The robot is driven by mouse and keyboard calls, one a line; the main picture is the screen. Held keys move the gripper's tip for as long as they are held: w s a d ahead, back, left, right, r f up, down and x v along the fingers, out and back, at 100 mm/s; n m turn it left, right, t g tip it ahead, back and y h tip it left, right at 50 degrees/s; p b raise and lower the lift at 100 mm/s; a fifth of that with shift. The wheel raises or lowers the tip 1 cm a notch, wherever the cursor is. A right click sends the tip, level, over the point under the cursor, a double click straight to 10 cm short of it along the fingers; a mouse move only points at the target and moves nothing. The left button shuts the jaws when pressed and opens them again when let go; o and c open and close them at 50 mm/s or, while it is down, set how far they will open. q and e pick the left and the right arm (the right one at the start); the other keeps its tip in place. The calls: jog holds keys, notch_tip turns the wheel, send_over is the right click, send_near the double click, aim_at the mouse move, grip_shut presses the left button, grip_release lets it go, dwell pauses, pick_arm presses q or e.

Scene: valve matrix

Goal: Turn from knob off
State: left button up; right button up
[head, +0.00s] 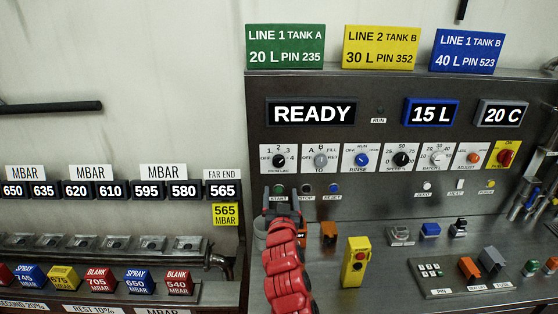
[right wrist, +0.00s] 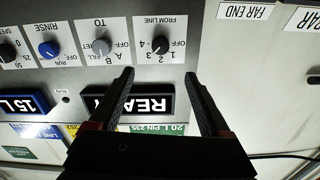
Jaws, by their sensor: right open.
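The FROM LINE knob (head: 279,160) is a black round knob on a white plate at the left end of the panel's knob row, marked OFF and 1 to 4. It also shows in the right wrist view (right wrist: 160,44), upside down, just beyond my fingertips. Its pointer appears to be away from OFF, but the exact number is hard to read. My right gripper (head: 281,193) is open and empty, just below this knob in the head view. In the right wrist view my two fingers (right wrist: 158,76) are spread apart, with the knob between their lines and not touched. My left gripper is not in view.
The grey TO knob (head: 320,159) and blue RINSE knob (head: 361,159) sit to the right. The READY display (head: 312,113) is above. Small buttons (head: 306,188) lie below, partly behind my gripper. A yellow pendant box (head: 355,262) stands on the bench.

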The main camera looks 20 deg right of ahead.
jog(key=p, duration=0.4)
send_near(279, 163)
jog(key=w, duration=0.3)
jog(key=x, duration=0.2)
jog(key=b+x, duration=0.1)
jog(key=x, duration=0.1)
jog(key=shift+w+d+r, duration=0.1)
jog(key=shift+w+d, duration=0.15)
jog(key=shift+d, duration=0.25)
jog(key=shift+x, duration=0.8)
grip_shut()
